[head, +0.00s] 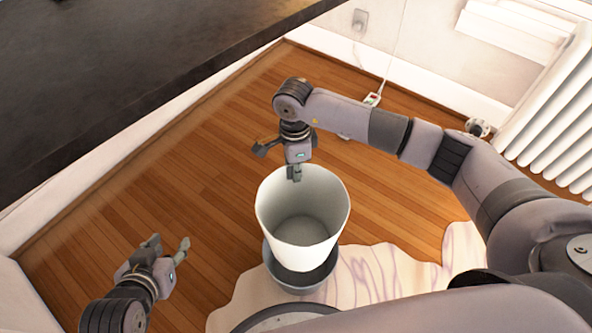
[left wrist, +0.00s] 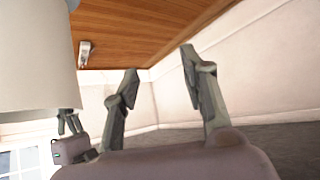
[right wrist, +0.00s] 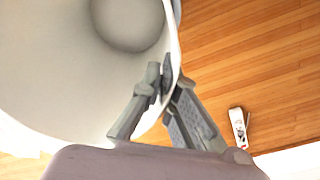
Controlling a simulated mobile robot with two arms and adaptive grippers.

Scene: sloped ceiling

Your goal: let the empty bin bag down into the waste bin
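The empty bin bag (head: 328,217) is a white, open-topped tube, held upright with its mouth up. In the head view its lower end overlaps the grey waste bin (head: 300,284); I cannot tell how far it is inside. My right gripper (head: 295,174) is shut on the bag's far rim. The right wrist view shows its fingers (right wrist: 162,88) on either side of the rim. My left gripper (head: 167,246) is open and empty, left of the bag. The bag's outer wall (left wrist: 35,55) shows in the left wrist view.
A pale patterned rug (head: 375,278) lies around the bin on the wooden floor (head: 165,170). A dark worktop (head: 120,60) fills the upper left. A power strip (head: 372,100) lies near the back wall, and a radiator (head: 555,115) stands at right.

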